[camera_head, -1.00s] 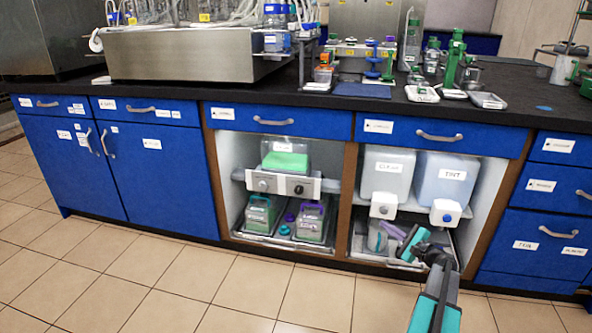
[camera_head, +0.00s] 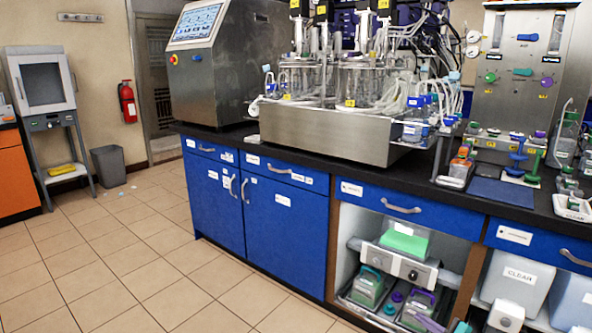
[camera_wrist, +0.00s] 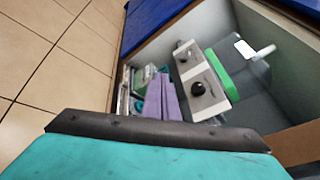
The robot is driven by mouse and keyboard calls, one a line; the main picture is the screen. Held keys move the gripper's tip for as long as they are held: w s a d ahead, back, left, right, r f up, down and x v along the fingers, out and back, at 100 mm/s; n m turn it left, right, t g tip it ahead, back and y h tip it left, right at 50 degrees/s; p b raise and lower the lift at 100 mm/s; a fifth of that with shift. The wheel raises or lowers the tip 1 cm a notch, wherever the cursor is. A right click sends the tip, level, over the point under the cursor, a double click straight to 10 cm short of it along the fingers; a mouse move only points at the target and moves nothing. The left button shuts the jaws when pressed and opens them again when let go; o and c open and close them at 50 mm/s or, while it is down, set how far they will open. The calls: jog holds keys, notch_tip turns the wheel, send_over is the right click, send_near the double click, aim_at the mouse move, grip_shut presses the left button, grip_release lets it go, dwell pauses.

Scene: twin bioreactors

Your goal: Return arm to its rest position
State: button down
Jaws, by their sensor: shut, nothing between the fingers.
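My gripper (camera_wrist: 160,130) fills the bottom of the wrist view as a teal block with a dark front edge. It is shut, with nothing seen held in it. In the head view, most of the arm is out of frame.
A blue cabinet (camera_head: 285,215) under the black bench faces me. Its open bay holds a unit with a green block (camera_head: 404,241) and carriers below on a tray. Glass bioreactors (camera_head: 362,85) stand on the bench. A grey bin (camera_head: 108,166) stands far back.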

jog(key=a+n+g+y+p, duration=0.2)
jog(key=a+p, duration=0.2)
jog(key=a, duration=0.7)
jog(key=s+a+f+n+g+p, duration=0.1)
jog(key=s+a+n+g+p, duration=0.15)
jog(key=s+a+p, duration=0.4)
jog(key=s+a+f+n+g+p, duration=0.15)
jog(key=s+a+g, duration=0.25)
jog(key=a, duration=0.6)
jog(key=s+a+n+g+p, duration=0.3)
jog(key=s+a+p, duration=0.15)
jog(key=a, duration=0.35)
jog(key=s+a+n+g+h+p, duration=0.35)
jog(key=s+n+g+p, duration=0.3)
jog(key=s, duration=1.35)
jog(key=s+d+n+g+h, duration=0.1)
jog(key=s+d+n+h, duration=0.5)
jog(key=s+d, duration=0.2)
jog(key=shift+s+d+g, duration=0.2)
jog(key=shift+d+g, duration=0.2)
jog(key=shift+d, duration=0.5)
